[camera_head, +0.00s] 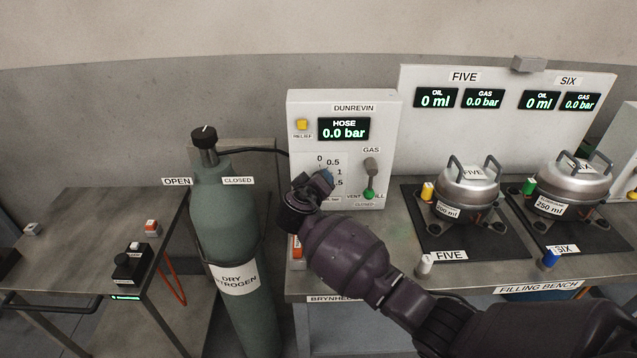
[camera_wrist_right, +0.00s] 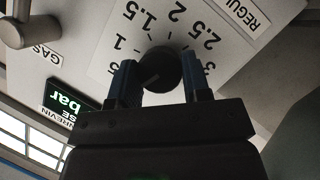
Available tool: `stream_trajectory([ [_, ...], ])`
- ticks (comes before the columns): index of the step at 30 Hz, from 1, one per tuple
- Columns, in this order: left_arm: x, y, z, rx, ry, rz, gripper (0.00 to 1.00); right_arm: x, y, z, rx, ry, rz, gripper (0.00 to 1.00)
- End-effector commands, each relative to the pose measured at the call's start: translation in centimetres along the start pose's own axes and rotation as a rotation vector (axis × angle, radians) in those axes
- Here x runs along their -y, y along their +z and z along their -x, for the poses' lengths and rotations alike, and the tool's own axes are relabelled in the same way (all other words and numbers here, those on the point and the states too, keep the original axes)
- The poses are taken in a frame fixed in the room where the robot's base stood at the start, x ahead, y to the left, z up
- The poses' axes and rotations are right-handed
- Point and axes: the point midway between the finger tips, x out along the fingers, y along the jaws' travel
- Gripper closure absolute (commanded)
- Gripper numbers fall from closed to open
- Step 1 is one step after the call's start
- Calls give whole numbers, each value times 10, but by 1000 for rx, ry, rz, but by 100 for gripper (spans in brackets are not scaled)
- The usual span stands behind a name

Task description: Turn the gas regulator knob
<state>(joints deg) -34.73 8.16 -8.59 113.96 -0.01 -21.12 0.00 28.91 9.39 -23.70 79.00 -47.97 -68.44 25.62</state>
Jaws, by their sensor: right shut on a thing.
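The gas regulator knob (camera_wrist_right: 160,69) is a round dark knob on the white Dunrevin panel (camera_head: 296,150), in a printed scale. In the right wrist view it sits between the two blue fingers of my right gripper (camera_wrist_right: 161,80), which is shut on it. In the head view my right gripper (camera_head: 321,183) is at the panel's lower left and hides the knob and part of the scale. The hose display (camera_head: 344,129) reads 0.0 bar. My left gripper is in neither view.
A grey-green nitrogen cylinder (camera_head: 226,215) stands left of the panel. The gas lever (camera_head: 370,168) is right of the knob. Two metal compressors, five (camera_head: 468,199) and six (camera_head: 573,187), sit on dark mats on the bench. A side table (camera_head: 85,225) with small buttons is at left.

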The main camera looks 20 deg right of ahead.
Motion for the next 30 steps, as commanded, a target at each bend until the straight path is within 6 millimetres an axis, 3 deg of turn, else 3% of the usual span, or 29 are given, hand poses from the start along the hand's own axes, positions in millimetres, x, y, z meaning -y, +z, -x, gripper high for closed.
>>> stream_trajectory([
  [11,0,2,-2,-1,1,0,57,0,1,0,6,-67,-152,80],
  [30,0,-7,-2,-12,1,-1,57,-4,1,0,22,-308,-699,80],
])
